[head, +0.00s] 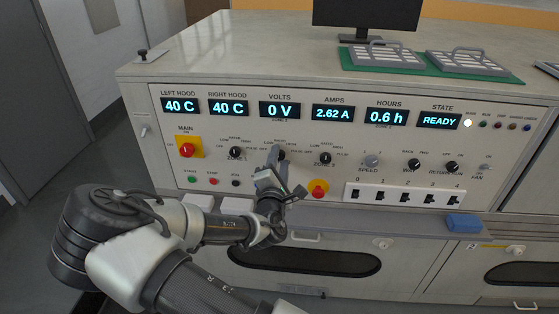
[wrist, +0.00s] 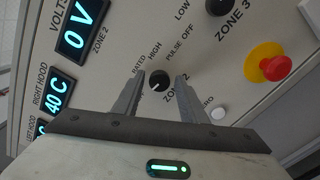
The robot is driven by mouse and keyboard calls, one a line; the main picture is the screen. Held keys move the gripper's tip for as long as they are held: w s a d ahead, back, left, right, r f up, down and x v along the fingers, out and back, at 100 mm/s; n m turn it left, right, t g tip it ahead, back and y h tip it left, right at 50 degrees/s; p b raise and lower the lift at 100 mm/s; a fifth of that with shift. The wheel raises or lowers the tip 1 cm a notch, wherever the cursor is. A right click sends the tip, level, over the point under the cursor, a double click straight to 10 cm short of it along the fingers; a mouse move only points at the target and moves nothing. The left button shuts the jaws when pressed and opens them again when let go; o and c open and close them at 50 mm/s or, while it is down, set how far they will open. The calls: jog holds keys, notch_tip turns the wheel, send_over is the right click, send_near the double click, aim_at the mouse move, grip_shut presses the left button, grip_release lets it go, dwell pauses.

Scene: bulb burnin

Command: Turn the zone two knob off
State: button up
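The zone two knob (wrist: 159,80) is a small black dial with a white mark, on the sloped panel under the VOLTS display. In the wrist view it shows between the two fingertips of my gripper (wrist: 160,82), which are open with a gap on each side. Its white mark seems to point lower-left there, away from HIGH and PULSE; the OFF and LOW labels are hidden. The VOLTS display (head: 279,110) reads 0 V.
The zone one knob (head: 236,152) is to the left and the zone three knob (head: 325,158) to the right. A red emergency button (head: 318,187) on yellow sits close on the lower right.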

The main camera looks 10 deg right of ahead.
jog(key=shift+o, duration=0.3)
jog(key=p+v, duration=0.2)
jog(key=v, duration=1.5)
jog(key=shift+s, duration=0.2)
